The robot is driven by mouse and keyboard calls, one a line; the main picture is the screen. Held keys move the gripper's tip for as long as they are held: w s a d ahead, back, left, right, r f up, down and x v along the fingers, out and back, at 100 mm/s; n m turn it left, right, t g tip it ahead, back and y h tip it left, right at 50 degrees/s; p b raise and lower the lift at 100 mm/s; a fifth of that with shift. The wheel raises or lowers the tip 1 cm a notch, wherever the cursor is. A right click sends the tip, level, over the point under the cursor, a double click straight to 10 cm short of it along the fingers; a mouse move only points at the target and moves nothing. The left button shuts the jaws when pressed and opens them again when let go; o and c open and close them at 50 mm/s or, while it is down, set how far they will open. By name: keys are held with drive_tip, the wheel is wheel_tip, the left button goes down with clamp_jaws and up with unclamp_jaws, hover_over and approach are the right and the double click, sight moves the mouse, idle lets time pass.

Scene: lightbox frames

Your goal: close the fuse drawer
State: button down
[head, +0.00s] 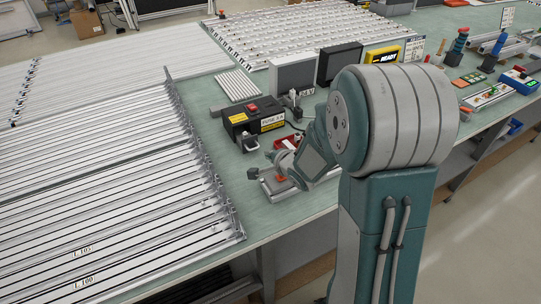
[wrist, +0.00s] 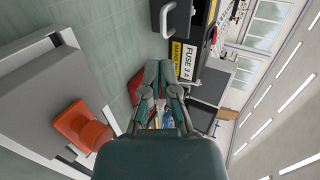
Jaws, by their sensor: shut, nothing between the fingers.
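The black fuse box (head: 250,119) stands on the green bench, with a red switch on top and yellow and white labels. In the wrist view its label (wrist: 187,62) reads "FUSE 3 A", turned sideways. A grey handle (wrist: 165,19) sticks out from its front; it also shows in the head view (head: 250,142). How far the drawer is out I cannot tell. My gripper (wrist: 160,66) is shut and empty, beside the box and apart from the handle. In the head view my gripper (head: 285,156) is low over the bench, right of the handle.
A grey fixture (wrist: 45,85) with an orange knob (wrist: 82,130) lies close by my gripper. A red piece (head: 288,142) is partly hidden behind my gripper. Grey rails (head: 100,200) fill the bench to the left. Grey and black boxes (head: 340,65) stand behind.

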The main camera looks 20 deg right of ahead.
sight(250, 139)
drive_tip(key=x, duration=0.6)
drive_tip(key=shift+s+a+r, duration=0.1)
drive_tip(key=shift+a, duration=0.25)
drive_tip(key=shift+w+f, duration=0.3)
drive_tip(key=shift+w, duration=0.15)
drive_tip(key=shift+w+d, duration=0.1)
drive_tip(key=w, duration=0.2)
drive_tip(key=w+a, duration=0.1)
drive_tip(key=w, duration=0.3)
drive_tip(key=shift+w+a, duration=0.25)
drive_tip(key=shift+r, duration=0.15)
